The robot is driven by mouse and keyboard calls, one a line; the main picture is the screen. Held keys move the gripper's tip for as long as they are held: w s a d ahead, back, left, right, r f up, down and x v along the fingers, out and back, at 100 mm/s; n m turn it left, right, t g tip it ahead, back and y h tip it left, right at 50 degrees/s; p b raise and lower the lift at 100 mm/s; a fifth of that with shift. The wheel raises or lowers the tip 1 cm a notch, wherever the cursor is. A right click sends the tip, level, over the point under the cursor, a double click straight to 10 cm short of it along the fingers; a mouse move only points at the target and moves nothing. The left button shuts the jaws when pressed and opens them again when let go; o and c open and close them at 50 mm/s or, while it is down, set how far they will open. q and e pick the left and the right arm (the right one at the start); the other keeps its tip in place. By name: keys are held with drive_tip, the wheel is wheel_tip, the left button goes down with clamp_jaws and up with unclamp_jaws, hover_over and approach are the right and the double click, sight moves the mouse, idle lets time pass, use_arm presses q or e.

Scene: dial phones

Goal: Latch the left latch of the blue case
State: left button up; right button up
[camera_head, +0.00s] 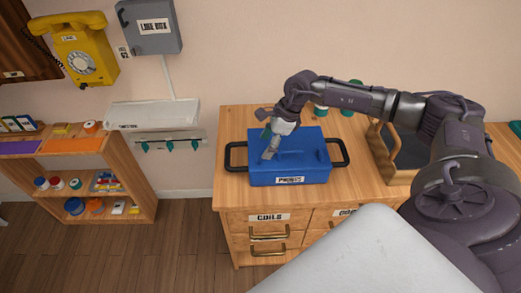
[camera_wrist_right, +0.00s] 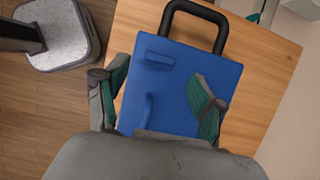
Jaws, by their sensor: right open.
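The blue case (camera_head: 315,165) sits on the wooden cabinet, its front label reading "PHONES". It also shows in the right wrist view (camera_wrist_right: 190,68). A small raised blue tab (camera_wrist_right: 160,60), apparently the left latch, stands near the case's black left handle (camera_wrist_right: 195,12); I cannot tell if it is latched. A longer blue grip (camera_wrist_right: 148,112) rises from the lid closer to my wrist. My right gripper (camera_head: 268,148) is above the left part of the case, pointing down. Its fingers (camera_wrist_right: 158,95) are apart with nothing between them. My left gripper is not in view.
The wooden cabinet (camera_head: 230,190) has bare top left of the case. An open wooden box (camera_head: 385,150) stands to the right, and green-topped jars (camera_head: 322,108) stand behind. A wall shelf with hooks (camera_head: 165,142) and a low bookcase (camera_head: 130,165) are left.

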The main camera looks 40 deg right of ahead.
sight(259, 156)
drive_tip(key=p+x, duration=0.1)
drive_tip(key=x, duration=0.4)
drive_tip(key=c, duration=1.1)
drive_tip(key=shift+c, duration=0.3)
